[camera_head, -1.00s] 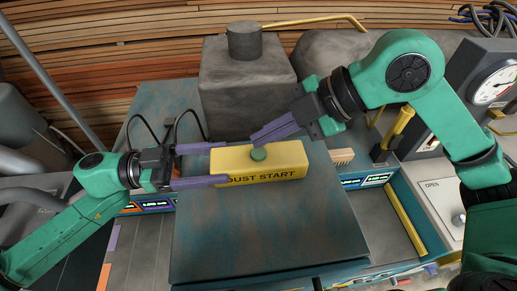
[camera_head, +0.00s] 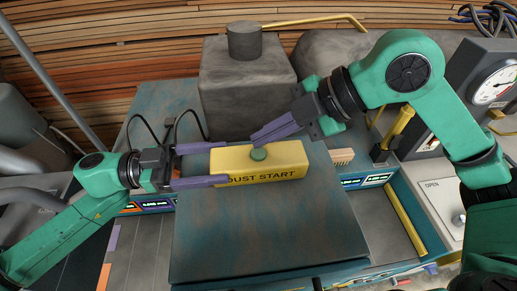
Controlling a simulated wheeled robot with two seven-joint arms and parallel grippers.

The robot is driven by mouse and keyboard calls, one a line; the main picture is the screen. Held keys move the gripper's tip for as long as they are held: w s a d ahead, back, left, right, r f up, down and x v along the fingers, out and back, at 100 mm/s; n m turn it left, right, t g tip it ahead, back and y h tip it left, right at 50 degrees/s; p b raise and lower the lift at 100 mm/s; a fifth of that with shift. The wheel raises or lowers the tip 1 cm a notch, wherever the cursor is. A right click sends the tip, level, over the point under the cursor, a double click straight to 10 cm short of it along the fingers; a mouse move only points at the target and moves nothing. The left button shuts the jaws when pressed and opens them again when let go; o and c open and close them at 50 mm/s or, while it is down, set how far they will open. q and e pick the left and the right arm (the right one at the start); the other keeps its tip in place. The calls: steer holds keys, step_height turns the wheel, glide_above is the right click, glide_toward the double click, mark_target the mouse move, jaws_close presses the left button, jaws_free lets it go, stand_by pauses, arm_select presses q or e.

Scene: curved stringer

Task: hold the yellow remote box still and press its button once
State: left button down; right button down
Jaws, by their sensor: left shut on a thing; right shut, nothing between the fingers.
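The yellow remote box (camera_head: 285,164) lies on the blue-brown worktop (camera_head: 260,230), with "DUST START" lettering on its front. Its round green button (camera_head: 258,154) is on top and looks raised. My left gripper (camera_head: 222,165) is shut on the box's left end, one purple finger behind and one in front. My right gripper (camera_head: 256,142) is shut and empty. Its purple fingertips are just behind and above the button; I cannot tell whether they touch it.
A grey block (camera_head: 245,90) with a cylinder on top stands behind the box. A small wooden brush (camera_head: 342,157) lies right of the box. A yellow-handled lever (camera_head: 398,125) and a dial gauge (camera_head: 492,85) are at the right. The front worktop is clear.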

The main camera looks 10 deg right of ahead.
mark_target(265, 152)
steer(key=shift+f, duration=0.15)
steer(key=shift+f, duration=0.3)
steer(key=shift+f, duration=0.45)
stand_by(0.8)
steer(key=shift+r, duration=0.9)
steer(key=shift+r, duration=2.5)
